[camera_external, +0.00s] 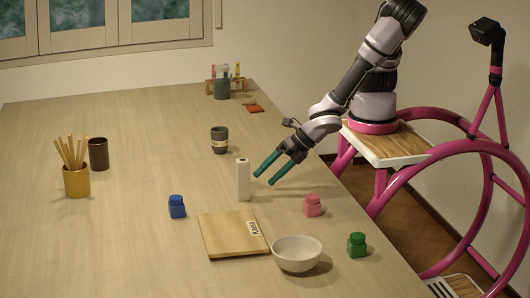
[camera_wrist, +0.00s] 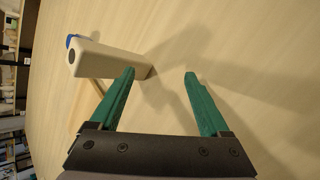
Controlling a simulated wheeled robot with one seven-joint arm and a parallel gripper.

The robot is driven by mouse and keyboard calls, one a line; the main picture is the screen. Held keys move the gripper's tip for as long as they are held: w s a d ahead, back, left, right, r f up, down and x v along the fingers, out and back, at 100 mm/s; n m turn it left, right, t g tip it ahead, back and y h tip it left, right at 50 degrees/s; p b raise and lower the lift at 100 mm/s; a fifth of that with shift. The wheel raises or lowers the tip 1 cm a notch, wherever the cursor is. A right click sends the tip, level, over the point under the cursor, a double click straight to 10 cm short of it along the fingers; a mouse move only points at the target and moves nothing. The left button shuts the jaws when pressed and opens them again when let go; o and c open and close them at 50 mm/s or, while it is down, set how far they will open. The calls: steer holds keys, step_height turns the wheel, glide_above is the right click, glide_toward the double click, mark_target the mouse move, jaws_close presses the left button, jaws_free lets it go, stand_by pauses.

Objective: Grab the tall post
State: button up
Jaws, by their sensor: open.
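The tall post (camera_external: 243,180) is a white upright block with a dark spot on its top, standing on the wooden table. In the wrist view the post (camera_wrist: 108,60) lies to the left, partly overlapped by the left finger. My gripper (camera_external: 262,178) has two green fingers, spread apart with nothing between them, just right of the post in the outside view. In the wrist view my gripper (camera_wrist: 160,73) has bare table between its fingertips. I cannot tell whether a finger touches the post.
Near the post are a blue jar (camera_external: 177,207), a pink jar (camera_external: 313,205), a wooden board (camera_external: 230,235), a white bowl (camera_external: 297,254) and a dark cup (camera_external: 219,140). A green jar (camera_external: 357,245) stands at the right edge.

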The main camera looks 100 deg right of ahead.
mark_target(243, 180)
steer(key=n+t, duration=0.1)
steer(key=a+n+t, duration=0.1)
steer(key=n, duration=0.1)
steer(key=shift+w+a+f+n, duration=0.1)
steer(key=shift+w+f+n, duration=0.05)
steer(key=shift+f+n, duration=0.2)
steer(key=shift+d+f+n+t, duration=0.1)
steer(key=shift+d+n+t, duration=0.1)
steer(key=shift+n+t, duration=0.35)
steer(key=shift+w+d+n+t+h, duration=0.15)
steer(key=shift+n+t+h, duration=0.25)
steer(key=shift+n, duration=0.3)
steer(key=shift+w+r+n+t, duration=0.1)
steer(key=shift+r+n+t, duration=0.45)
steer(key=shift+n, duration=0.15)
step_height(243, 180, up, 5)
steer(key=a+n+t+y, duration=0.2)
steer(key=n+t, duration=0.2)
steer(key=n, duration=0.1)
steer(key=w, duration=1)
steer(key=shift+w+n, duration=0.25)
steer(key=shift+n, duration=0.05)
steer(key=shift+d, duration=0.15)
jaws_close()
